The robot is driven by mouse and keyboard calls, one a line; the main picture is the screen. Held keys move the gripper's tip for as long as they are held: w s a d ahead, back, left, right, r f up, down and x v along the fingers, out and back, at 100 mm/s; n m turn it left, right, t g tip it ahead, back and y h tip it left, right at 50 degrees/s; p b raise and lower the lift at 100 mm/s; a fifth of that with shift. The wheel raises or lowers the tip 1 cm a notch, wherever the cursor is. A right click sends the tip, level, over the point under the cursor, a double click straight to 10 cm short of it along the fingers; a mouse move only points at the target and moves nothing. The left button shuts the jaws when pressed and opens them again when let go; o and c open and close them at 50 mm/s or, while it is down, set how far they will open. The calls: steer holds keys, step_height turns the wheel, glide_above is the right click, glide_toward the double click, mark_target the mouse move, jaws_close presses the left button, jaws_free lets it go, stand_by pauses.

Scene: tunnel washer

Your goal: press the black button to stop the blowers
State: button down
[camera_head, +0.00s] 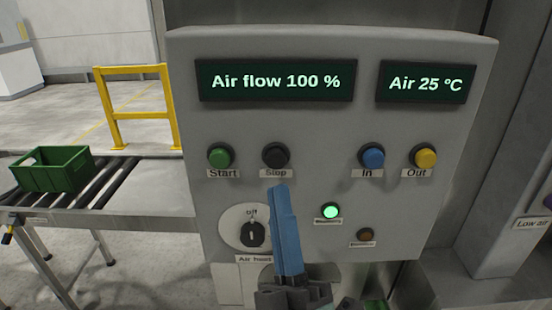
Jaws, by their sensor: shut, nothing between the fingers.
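The black button (276,155) sits on the grey control panel (330,120), above a label reading "Stop". My gripper (278,190) is shut and empty, its blue fingers pointing up at the panel. The fingertips appear just below the black button and overlap the lower part of its label in the picture. Whether they touch the panel I cannot tell. The display (276,81) reads "Air flow 100 %". A round lamp (330,212) labelled, as far as I can read, "Blowers" glows green.
A green "Start" button (219,156) is left of the black one. Blue "In" (372,156) and yellow "Out" (425,155) buttons are to the right. A rotary knob (253,234) is left of my fingers. A roller conveyor (130,185) carries a green crate (52,178) at left, near a yellow rail (140,115).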

mark_target(276, 153)
steer(key=shift+w+b, duration=0.3)
steer(key=shift+w, duration=2.05)
steer(key=shift+w, duration=0.1)
steer(key=shift+w, duration=0.3)
steer(key=shift+w+b, duration=0.3)
steer(key=shift+w, duration=0.2)
stand_by(0.8)
steer(key=shift+s, duration=0.95)
steer(key=s, duration=0.5)
steer(key=shift+p, duration=0.35)
